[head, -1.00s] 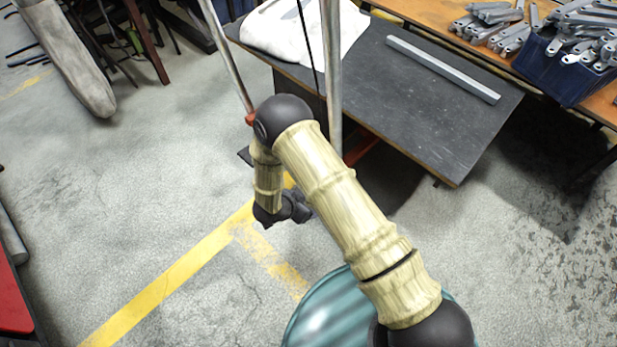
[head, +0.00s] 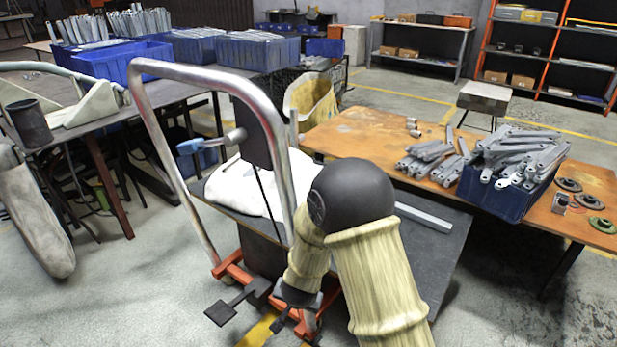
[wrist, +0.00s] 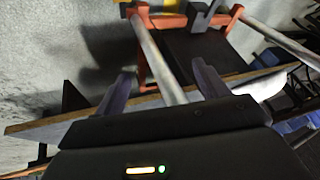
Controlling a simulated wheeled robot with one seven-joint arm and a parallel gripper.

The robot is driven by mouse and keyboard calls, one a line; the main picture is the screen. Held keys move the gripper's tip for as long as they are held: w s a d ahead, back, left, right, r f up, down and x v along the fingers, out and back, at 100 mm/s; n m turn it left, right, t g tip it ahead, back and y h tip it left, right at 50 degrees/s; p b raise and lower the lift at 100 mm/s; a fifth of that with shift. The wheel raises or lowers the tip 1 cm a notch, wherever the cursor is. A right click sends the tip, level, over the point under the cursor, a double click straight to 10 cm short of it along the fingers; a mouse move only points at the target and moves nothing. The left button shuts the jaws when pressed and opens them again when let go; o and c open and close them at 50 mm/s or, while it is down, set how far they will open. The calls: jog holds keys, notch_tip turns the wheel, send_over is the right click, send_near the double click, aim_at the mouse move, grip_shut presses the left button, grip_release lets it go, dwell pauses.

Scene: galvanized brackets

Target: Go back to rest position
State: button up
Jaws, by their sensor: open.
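My gripper (wrist: 158,85) shows in the wrist view with its two dark fingers spread apart and nothing held between them. Beyond the fingers are the metal tube and orange frame of the trolley (wrist: 160,55). In the head view my arm is folded in front of the trolley, whose curved metal handle (head: 205,75) rises on the left. The arm hides part of the trolley's dark platform (head: 450,250). The gripper's fingers cannot be made out in the head view.
A white cloth (head: 235,190) and a grey bar (head: 422,216) lie on the platform. An orange-topped table (head: 345,130) holds loose brackets (head: 425,160) and a blue bin (head: 490,195) of brackets. A grey table (head: 90,120) with blue bins stands left.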

jog(key=s+d+r+n+g+p, duration=0.3)
jog(key=s+d+r+n+p, duration=0.1)
jog(key=s+d+r, duration=1.35)
notch_tip(320, 180, up, 38)
jog(key=w+p, duration=0.1)
jog(key=p, duration=3.5)
jog(key=shift+w+d+f+h+p, duration=0.2)
jog(key=shift+d+f+h+p, duration=0.1)
jog(key=shift+d+h, duration=0.1)
